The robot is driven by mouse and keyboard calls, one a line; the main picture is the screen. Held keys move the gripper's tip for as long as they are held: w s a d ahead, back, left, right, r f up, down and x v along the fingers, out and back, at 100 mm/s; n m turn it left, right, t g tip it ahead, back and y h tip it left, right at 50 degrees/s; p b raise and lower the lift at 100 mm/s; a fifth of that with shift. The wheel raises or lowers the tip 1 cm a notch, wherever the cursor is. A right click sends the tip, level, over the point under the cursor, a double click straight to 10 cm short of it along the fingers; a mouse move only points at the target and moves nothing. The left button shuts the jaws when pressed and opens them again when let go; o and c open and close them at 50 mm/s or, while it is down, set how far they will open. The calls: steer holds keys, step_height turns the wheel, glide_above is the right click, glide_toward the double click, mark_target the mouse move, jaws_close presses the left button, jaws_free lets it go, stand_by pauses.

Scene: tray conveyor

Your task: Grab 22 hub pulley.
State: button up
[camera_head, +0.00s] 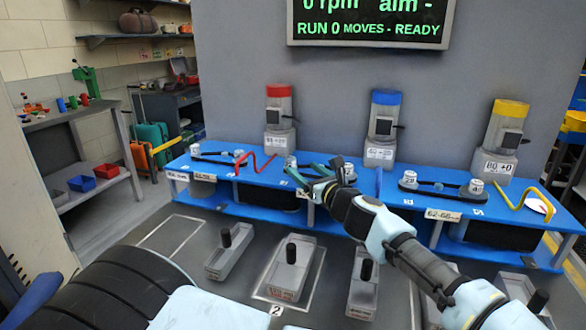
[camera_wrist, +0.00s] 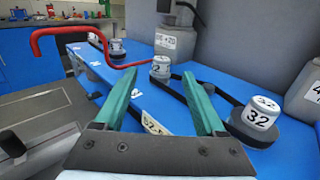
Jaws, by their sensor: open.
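A white hub pulley (camera_wrist: 161,68) with a partly legible number ending in 2 stands on the blue bench, ahead of and between my fingertips in the wrist view. In the head view, a white pulley (camera_head: 290,162) shows at the tips of my fingers. A second white pulley (camera_wrist: 255,120), marked 32, stands to the right on a dark round base. My gripper (camera_wrist: 160,79) has its green fingers spread, with nothing between them. In the head view, my gripper (camera_head: 301,172) reaches left over the middle of the bench.
A bent red bar (camera_wrist: 95,52) juts at left in the wrist view, close to the pulley. Grey posts with red (camera_head: 278,91), blue (camera_head: 387,97) and yellow (camera_head: 511,107) caps stand behind the bench. More white pulleys (camera_head: 409,178) sit at both sides. Grey black-knobbed blocks (camera_head: 290,275) lie in front.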

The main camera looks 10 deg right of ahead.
mark_target(291, 158)
steer(key=p+x, duration=0.3)
steer(key=x, duration=0.6)
steer(key=shift+w+d, duration=0.15)
steer(key=shift+f, duration=0.1)
jaws_close()
stand_by(0.4)
